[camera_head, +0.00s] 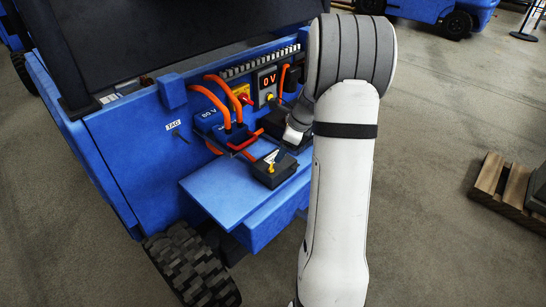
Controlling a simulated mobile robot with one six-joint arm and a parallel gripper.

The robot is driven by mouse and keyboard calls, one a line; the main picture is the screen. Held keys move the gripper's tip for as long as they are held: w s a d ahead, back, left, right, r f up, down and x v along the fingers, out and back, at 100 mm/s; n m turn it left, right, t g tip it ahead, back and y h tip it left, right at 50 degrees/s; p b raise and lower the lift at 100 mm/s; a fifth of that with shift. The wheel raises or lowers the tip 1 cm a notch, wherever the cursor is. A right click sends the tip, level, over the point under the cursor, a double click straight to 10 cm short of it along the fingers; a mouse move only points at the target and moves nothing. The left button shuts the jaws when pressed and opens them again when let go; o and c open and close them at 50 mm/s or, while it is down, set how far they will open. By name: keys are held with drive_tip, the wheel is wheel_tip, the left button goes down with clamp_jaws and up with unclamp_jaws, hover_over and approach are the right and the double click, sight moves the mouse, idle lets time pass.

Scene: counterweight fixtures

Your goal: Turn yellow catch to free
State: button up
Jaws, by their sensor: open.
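A small yellow catch (271,167) stands on top of a dark box (273,175). My gripper (289,137) is just above and to the right of the box, apart from the yellow catch. Only a small pale part of it shows beside dark parts of the vehicle; my arm hides the rest. I see nothing held. The catch's exact setting is too small to read.
Orange cables (225,103) loop into a connector left of the catch. A tag (173,125) hangs at left. The blue ledge (225,190) is clear in front. A wooden pallet (502,185) lies at right.

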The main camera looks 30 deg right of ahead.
sight(272, 166)
drive_tip(key=b+x, duration=0.1)
drive_tip(key=x, duration=0.6)
drive_tip(key=shift+s+f, duration=0.1)
drive_tip(key=shift+c, duration=0.4)
drive_tip(key=c, duration=0.9)
